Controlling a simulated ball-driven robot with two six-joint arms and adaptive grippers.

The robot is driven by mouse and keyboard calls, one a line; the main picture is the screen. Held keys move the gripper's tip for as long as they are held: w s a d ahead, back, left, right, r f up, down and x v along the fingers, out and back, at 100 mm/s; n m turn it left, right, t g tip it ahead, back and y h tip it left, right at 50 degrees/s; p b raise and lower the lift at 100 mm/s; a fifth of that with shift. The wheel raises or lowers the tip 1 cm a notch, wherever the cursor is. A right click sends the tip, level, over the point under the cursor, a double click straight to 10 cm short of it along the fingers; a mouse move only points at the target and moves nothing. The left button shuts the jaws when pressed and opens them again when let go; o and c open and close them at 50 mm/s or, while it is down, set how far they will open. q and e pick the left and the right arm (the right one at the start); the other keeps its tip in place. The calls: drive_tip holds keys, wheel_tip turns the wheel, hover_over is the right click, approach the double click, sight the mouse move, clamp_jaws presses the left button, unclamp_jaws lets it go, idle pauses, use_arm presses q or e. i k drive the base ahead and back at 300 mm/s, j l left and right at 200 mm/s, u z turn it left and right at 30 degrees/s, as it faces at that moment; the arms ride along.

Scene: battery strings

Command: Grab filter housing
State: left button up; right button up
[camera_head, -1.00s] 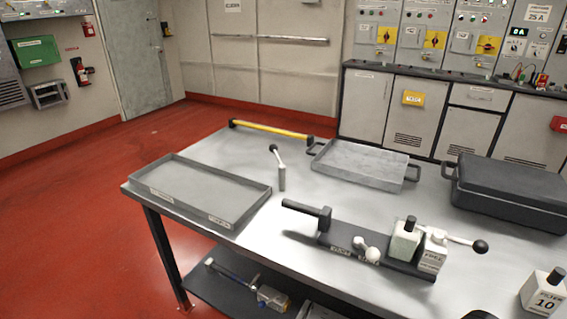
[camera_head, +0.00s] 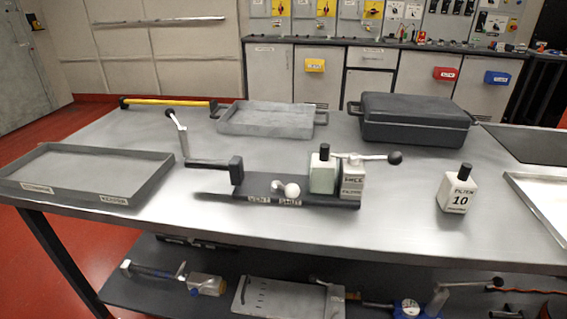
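A dark base plate (camera_head: 262,192) lies on the grey table. On its right end stand a pale green block with a black cap (camera_head: 323,171) and, touching or close beside it, a white housing labelled with FILTER (camera_head: 353,178). A lever with a black ball end (camera_head: 394,158) reaches right from there. A white bottle-shaped piece marked FILTER 10 (camera_head: 457,190), with a black cap, stands upright alone farther right. Which of the two the task names as the filter housing, I cannot tell. Neither of my grippers is in view.
A shallow grey tray (camera_head: 140,186) sits at the left, a handled tray (camera_head: 265,118) at the back and a closed dark case (camera_head: 415,120) at back right. A bright tray (camera_head: 543,205) is at the right edge. Table is clear around the FILTER 10 piece.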

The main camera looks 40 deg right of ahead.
sight(343, 187)
drive_tip(key=z, duration=1.2)
